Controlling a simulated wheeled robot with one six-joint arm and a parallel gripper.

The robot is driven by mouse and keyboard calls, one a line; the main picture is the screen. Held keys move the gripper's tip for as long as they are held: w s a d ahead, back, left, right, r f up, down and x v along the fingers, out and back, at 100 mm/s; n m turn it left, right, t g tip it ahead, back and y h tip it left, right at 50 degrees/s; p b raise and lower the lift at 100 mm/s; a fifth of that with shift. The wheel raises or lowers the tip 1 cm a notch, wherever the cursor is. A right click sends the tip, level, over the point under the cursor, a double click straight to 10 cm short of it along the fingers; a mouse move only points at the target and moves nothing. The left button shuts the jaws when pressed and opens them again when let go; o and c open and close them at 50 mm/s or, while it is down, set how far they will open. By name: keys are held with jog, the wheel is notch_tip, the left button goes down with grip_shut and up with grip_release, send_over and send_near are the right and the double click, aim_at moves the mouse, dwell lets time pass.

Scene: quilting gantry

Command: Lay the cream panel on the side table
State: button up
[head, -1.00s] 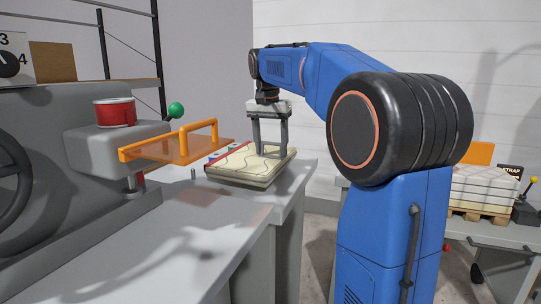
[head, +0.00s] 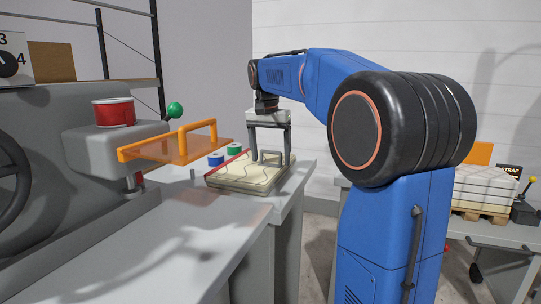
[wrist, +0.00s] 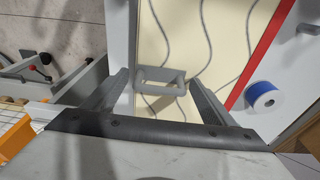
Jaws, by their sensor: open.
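The cream panel (head: 240,178) lies flat on the grey table end (head: 283,206) past the machine. It has wavy quilting lines, a red strip along one edge and a grey handle (head: 270,157) on top. In the wrist view the panel (wrist: 210,25) fills the middle and the handle (wrist: 150,73) shows between my fingertips. My gripper (head: 270,153) is open above the panel, pointing down, with a finger on either side of the handle. I cannot tell whether either finger touches the handle.
A blue spool (head: 216,159) and a green spool (head: 234,149) stand beside the panel's red edge. An orange plate with a handle (head: 180,149) juts from the machine (head: 95,148) at left. A second table (head: 500,234) at right carries a pallet with stacked white slabs (head: 484,187).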

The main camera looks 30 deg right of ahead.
notch_tip(320, 180, up, 12)
jog(key=s+a, duration=0.1)
jog(key=shift+a, duration=0.2)
dwell(0.7)
